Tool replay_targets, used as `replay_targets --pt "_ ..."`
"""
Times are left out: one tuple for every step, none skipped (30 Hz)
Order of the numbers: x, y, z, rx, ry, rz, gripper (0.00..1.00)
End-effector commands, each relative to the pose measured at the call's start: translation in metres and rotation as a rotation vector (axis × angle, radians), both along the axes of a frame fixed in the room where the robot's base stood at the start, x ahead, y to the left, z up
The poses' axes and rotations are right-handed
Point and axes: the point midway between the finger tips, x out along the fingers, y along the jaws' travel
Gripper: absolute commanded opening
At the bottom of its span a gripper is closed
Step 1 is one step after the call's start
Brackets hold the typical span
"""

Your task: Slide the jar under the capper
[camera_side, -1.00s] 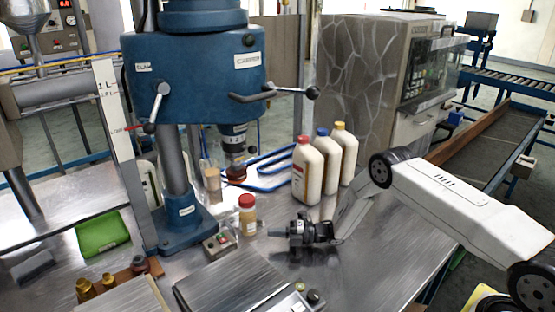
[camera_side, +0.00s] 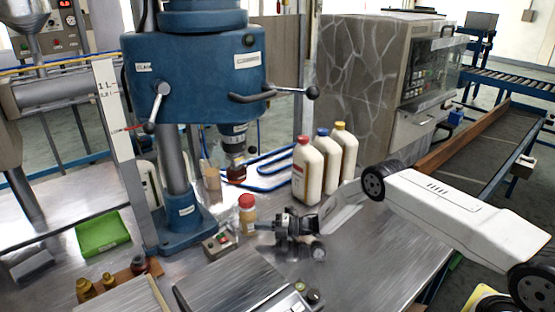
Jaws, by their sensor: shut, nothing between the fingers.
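The jar (camera_side: 247,216), amber with a red cap, stands upright on the steel table, in front of the capper head. The capper (camera_side: 195,82) is a blue column machine. Its head (camera_side: 234,150) hangs behind the jar and to its left, with a dark red piece (camera_side: 236,174) at its lower end. My gripper (camera_side: 259,226) is shut and empty, low over the table on the jar's right side. Its fingertips reach the jar's right edge in the picture; I cannot tell whether they touch it.
Three cream bottles (camera_side: 308,172) stand behind my gripper. A small button box (camera_side: 218,244) sits left of the jar, near the capper base (camera_side: 185,232). A green tray (camera_side: 102,234) lies at the left. The table right of my gripper is clear.

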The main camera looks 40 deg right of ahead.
Motion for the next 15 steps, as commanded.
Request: replay_targets --pt "0.0 0.0 0.0 0.0 0.0 0.0 0.0" --pt "0.0 0.0 0.0 0.0 0.0 0.0 0.0" --pt "0.0 0.0 0.0 0.0 0.0 0.0 0.0" --pt "0.0 0.0 0.0 0.0 0.0 0.0 0.0" --pt "0.0 0.0 0.0 0.0 0.0 0.0 0.0" --pt "0.001 0.0 0.0 0.0 0.0 0.0 0.0" --pt "0.002 0.0 0.0 0.0 0.0 0.0 0.0" --pt "0.003 0.0 -0.001 -0.001 0.001 0.0 0.0" --pt "0.004 0.0 -0.001 -0.001 0.001 0.0 0.0" --pt "0.006 0.0 -0.001 -0.001 0.001 0.0 0.0" --pt "0.008 0.001 -0.001 0.0 0.001 0.0 0.0" --pt "0.01 0.001 -0.001 -0.001 0.001 0.0 0.0" --pt "0.013 0.001 -0.001 -0.001 -0.001 0.001 0.0" --pt "0.014 0.001 -0.001 -0.001 -0.001 0.001 0.0" --pt "0.017 0.001 -0.001 -0.001 -0.001 0.001 0.0"
